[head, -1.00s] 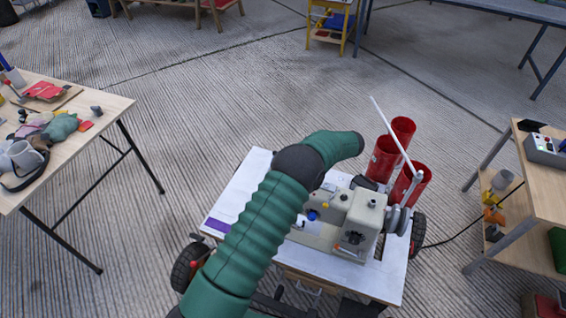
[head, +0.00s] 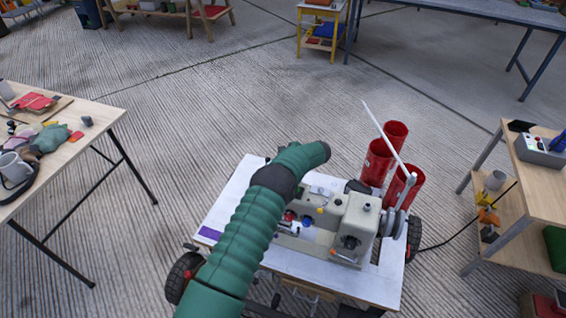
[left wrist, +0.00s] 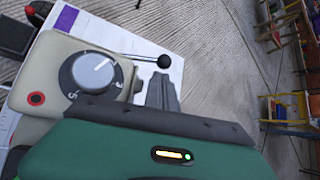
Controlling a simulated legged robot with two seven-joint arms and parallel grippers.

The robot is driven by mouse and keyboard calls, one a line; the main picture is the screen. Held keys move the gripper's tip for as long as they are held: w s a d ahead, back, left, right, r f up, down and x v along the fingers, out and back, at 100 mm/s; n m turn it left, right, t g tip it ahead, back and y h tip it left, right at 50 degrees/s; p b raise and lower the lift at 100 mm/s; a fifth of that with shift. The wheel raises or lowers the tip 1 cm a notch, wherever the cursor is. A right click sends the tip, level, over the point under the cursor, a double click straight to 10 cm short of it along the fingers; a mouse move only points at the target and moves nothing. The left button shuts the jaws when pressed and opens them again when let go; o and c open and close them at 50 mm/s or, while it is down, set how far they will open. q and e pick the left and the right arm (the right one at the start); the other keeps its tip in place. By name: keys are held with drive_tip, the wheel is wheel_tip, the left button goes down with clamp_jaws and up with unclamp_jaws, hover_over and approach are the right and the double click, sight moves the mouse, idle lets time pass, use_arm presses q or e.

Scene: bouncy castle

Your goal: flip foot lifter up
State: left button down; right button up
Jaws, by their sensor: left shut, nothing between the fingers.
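A beige sewing machine (head: 352,222) stands on a white table top (head: 228,212). In the left wrist view the machine's head (left wrist: 40,82) shows close up, with a numbered dial. A thin metal lever with a black ball end (left wrist: 163,61) sticks out beside the head; it may be the foot lifter. My left gripper (left wrist: 161,90) is shut and empty, just below the black ball in the picture; I cannot tell whether they touch. In the head view my green left arm reaches over the machine and its fingers are hidden. My right gripper is not in view.
Red cylinders (head: 378,160) stand behind the machine, near a thin white rod (head: 385,135). A cluttered wooden table (head: 95,118) is at the left and a wooden bench (head: 540,195) at the right.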

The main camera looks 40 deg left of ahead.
use_arm(q)
drive_tip(key=shift+a, duration=0.15)
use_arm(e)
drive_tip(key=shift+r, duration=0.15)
use_arm(q)
drive_tip(key=shift+s+a+r+t, duration=0.15)
drive_tip(key=shift+t, duration=0.25)
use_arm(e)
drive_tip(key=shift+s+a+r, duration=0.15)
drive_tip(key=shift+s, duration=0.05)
